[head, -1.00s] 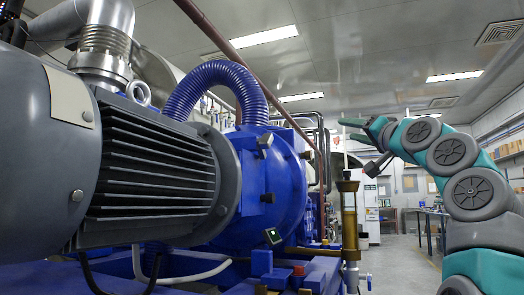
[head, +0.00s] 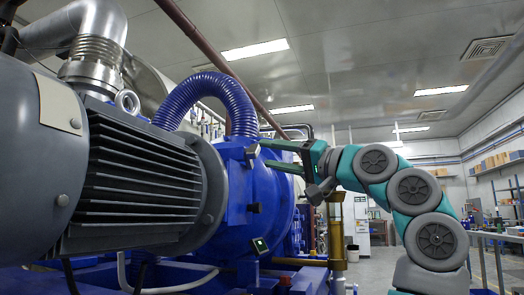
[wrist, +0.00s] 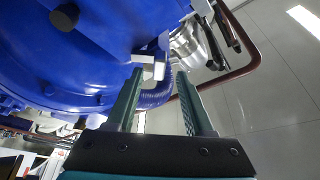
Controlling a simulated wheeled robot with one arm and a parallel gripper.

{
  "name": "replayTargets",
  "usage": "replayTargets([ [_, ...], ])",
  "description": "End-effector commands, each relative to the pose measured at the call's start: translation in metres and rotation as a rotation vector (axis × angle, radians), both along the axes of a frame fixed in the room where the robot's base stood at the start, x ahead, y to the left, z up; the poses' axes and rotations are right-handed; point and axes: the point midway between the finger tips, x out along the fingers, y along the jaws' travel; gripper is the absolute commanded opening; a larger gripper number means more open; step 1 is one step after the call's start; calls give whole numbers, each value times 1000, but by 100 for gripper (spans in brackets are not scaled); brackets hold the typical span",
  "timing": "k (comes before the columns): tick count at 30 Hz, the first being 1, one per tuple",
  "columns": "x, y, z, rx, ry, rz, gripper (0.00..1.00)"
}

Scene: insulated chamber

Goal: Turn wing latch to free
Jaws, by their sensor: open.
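The wing latch looks to be the small pale grey block (head: 252,151) on the upper side of the blue housing (head: 275,195). It also shows in the wrist view (wrist: 150,66) as a light metal piece. My gripper (head: 265,153) is open, with its two green fingers pointing left at the housing. In the wrist view my gripper (wrist: 160,73) has its left fingertip close to the latch and its right fingertip well apart from it. The latch lies just beyond the tips, nearer the left finger. I cannot tell whether they touch.
A large grey motor (head: 140,170) fills the left. A ribbed blue hose (head: 205,88) arches above the housing. A dark knob (head: 255,208) sticks out below the latch, and a brass column (head: 336,235) stands under my wrist.

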Motion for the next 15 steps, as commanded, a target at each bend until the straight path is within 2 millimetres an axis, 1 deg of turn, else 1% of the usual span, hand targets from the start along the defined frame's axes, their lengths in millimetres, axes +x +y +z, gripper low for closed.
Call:
replayTargets([
  [3, 12, 14, 6, -3, 4, 1, 52],
  [6, 18, 20, 8, -3, 4, -1, 52],
  [14, 20, 23, 8, -1, 0, -2, 52],
  [15, 20, 23, 8, 0, 1, -2, 51],
])
